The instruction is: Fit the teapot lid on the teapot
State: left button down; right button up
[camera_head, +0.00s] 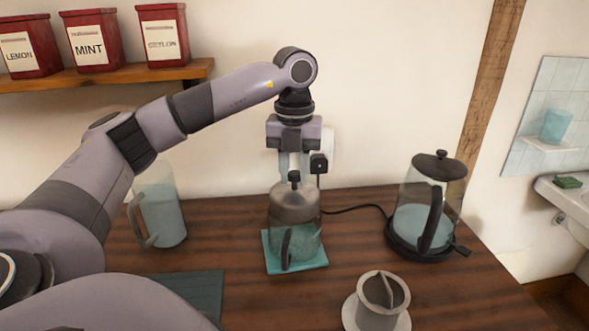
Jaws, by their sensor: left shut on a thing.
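The teapot (300,243) is a glass pot with teal showing in its lower part and a dark handle facing me. It stands upright on a teal square mat (283,268) in the middle of the table. My left gripper (294,174) points straight down over the teapot and is shut on the dark knob of the teapot lid (294,179). The knob is centred over the grey, domed top of the teapot. I cannot tell whether the lid is seated or slightly above the opening. My right gripper is not in view.
A glass kettle (412,217) with a cord stands to the right. A glass jug (165,216) stands to the left. A dark mat (200,291) lies at the front left. A shelf (130,77) holds red tins.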

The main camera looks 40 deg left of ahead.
pick_arm(q)
jog(key=shift+f, duration=0.15)
jog(key=c, duration=0.8)
grip_release()
notch_tip(320, 180, up, 7)
jog(key=shift+r+p, duration=0.1)
jog(key=shift+p, duration=0.3)
